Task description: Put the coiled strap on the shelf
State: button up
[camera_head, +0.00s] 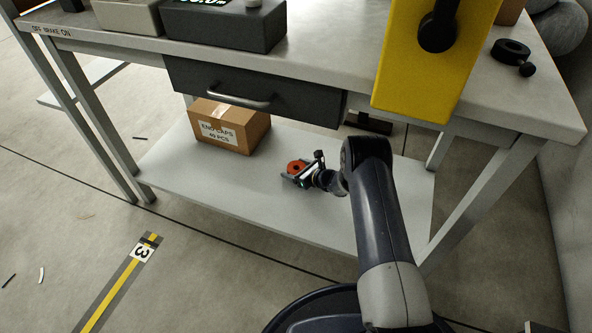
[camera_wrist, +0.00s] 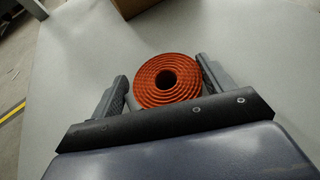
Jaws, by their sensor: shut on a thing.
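The coiled strap (camera_wrist: 168,80) is an orange-red roll with a dark hole in its middle. In the wrist view it sits between the two fingers of my gripper (camera_wrist: 166,88), which is shut on it. In the head view the strap (camera_head: 296,167) shows small at the end of my gripper (camera_head: 298,175). The pale lower shelf (camera_head: 215,208) of the workbench lies under both. The strap is over this shelf, well inside its edges. I cannot tell whether it touches the surface.
A cardboard box (camera_head: 229,126) labelled "END CAPS" stands on the shelf, left of the strap. A dark drawer (camera_head: 255,93) with a metal handle hangs above. A yellow box (camera_head: 432,58) is at the bench front. The shelf's front left part is clear.

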jog(key=shift+f, duration=0.15)
jog(key=o, duration=1.1)
jog(key=p+v, duration=0.1)
jog(key=v, duration=0.2)
jog(key=p+v, duration=0.2)
jog(key=v, duration=0.2)
jog(key=p+v, duration=0.1)
jog(key=v, duration=0.2)
jog(key=shift+s+d+r, duration=0.15)
jog(key=shift+d+r, duration=0.1)
jog(key=shift+r, duration=0.15)
jog(key=shift+s+d+r+p, duration=0.15)
jog(key=shift+s+d+p, duration=0.15)
jog(key=shift+s+d, duration=0.2)
